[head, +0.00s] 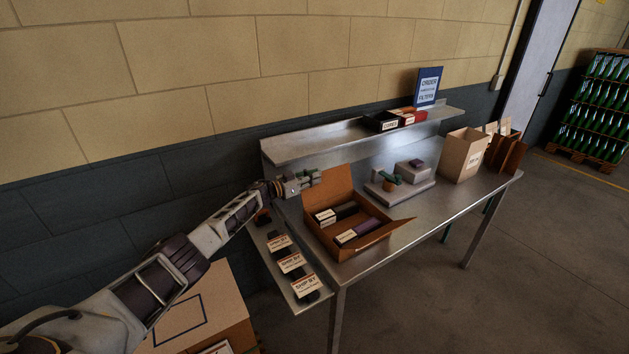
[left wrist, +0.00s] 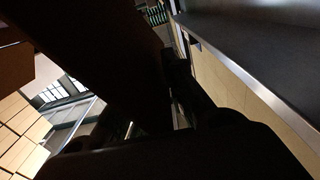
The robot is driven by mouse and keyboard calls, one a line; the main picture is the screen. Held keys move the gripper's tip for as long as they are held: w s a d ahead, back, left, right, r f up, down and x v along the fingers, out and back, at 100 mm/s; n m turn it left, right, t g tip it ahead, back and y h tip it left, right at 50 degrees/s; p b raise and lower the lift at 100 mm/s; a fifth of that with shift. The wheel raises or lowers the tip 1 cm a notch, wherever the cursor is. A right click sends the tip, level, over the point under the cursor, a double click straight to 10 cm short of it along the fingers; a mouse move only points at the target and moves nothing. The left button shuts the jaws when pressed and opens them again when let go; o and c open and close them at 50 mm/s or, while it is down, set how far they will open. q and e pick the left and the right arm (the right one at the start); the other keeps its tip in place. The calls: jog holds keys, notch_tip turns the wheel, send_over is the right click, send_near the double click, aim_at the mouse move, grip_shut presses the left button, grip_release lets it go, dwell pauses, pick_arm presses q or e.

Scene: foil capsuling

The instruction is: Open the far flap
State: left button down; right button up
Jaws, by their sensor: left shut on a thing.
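An open brown cardboard box (head: 339,252) sits on the steel table, with two dark capsule sleeves (head: 347,212) with white labels inside. Its far flap (head: 330,196) stands raised and leans back toward the shelf; its near flap (head: 372,239) lies outward. My left gripper (head: 314,179) is at the upper left of the far flap and shut on it. In the left wrist view the flap seems to be the dark panel (left wrist: 95,50), with my dark gripper parts below. The fingertips cannot be made out there. My right gripper is not in view.
A steel shelf (head: 350,140) with small boxes and a sign (head: 428,86) runs behind. A side tray (head: 295,270) holds "ship by" cards. A grey device (head: 402,186) and a paper bag (head: 463,155) stand to the right. The front right tabletop is clear.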

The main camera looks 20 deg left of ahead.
pick_arm(q)
jog(key=shift+w+a+r, duration=0.1)
jog(key=shift+w+a, duration=0.05)
jog(key=shift+a, duration=0.15)
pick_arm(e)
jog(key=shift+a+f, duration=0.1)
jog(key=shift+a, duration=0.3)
pick_arm(q)
jog(key=c, duration=1.7)
grip_release()
jog(key=shift+w+f, duration=0.15)
jog(key=shift+f, duration=0.1)
jog(key=shift+d, duration=0.1)
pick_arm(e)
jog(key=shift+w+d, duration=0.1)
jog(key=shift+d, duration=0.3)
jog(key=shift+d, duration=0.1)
pick_arm(q)
jog(key=shift+s, duration=0.25)
